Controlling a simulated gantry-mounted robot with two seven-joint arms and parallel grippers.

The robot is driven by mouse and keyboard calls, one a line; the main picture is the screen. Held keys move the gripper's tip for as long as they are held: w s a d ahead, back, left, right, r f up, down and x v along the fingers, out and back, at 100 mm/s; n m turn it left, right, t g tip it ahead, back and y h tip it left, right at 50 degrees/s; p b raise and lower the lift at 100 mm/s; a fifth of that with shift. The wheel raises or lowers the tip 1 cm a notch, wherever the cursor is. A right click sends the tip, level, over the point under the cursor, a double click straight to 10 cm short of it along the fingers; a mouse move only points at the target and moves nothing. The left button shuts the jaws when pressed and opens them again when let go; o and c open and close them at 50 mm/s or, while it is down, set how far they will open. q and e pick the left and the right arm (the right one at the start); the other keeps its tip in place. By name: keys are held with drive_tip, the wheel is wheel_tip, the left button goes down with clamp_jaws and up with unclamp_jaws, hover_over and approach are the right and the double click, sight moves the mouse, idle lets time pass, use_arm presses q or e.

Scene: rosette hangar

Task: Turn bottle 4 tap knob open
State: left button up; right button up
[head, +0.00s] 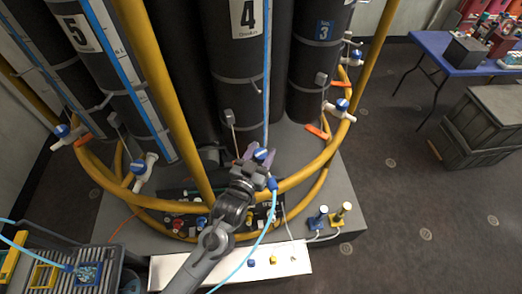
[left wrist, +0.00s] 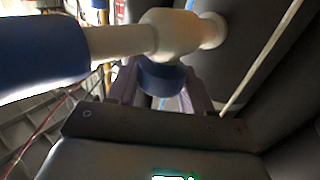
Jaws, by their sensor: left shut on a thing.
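Bottle 4 (head: 242,70) is a tall dark cylinder with a white "4" label, standing upright in the middle of the rack in the head view. Its tap is low on its front, mostly hidden by my gripper in the head view. In the left wrist view the white tap body (left wrist: 170,32) runs across the top, with a blue sleeve (left wrist: 40,55) at the left. The blue tap knob (left wrist: 160,76) sits between the fingers of my left gripper (left wrist: 160,92), which is shut on it. In the head view my left gripper (head: 255,160) is at the tap.
Yellow rails (head: 300,175) curve around the bottles, close to my arm. A light blue hose (head: 262,235) hangs beside my forearm. Bottles 5 (head: 85,65) and 3 (head: 308,65) flank bottle 4. A blue table (head: 450,55) and grey crates (head: 482,125) stand at the right.

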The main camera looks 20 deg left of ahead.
use_arm(q)
drive_tip(key=n+y+p, duration=0.1)
drive_tip(key=y, duration=0.1)
drive_tip(key=shift+d+r+n+y, duration=0.1)
drive_tip(key=shift+r+n+y, duration=0.05)
drive_tip(key=shift+n+y, duration=0.65)
drive_tip(key=shift+y, duration=0.3)
drive_tip(key=o, duration=0.9)
drive_tip(key=shift+o, duration=0.2)
drive_tip(key=s+d, duration=0.1)
drive_tip(key=s, duration=0.9)
drive_tip(key=shift+s+d, duration=0.3)
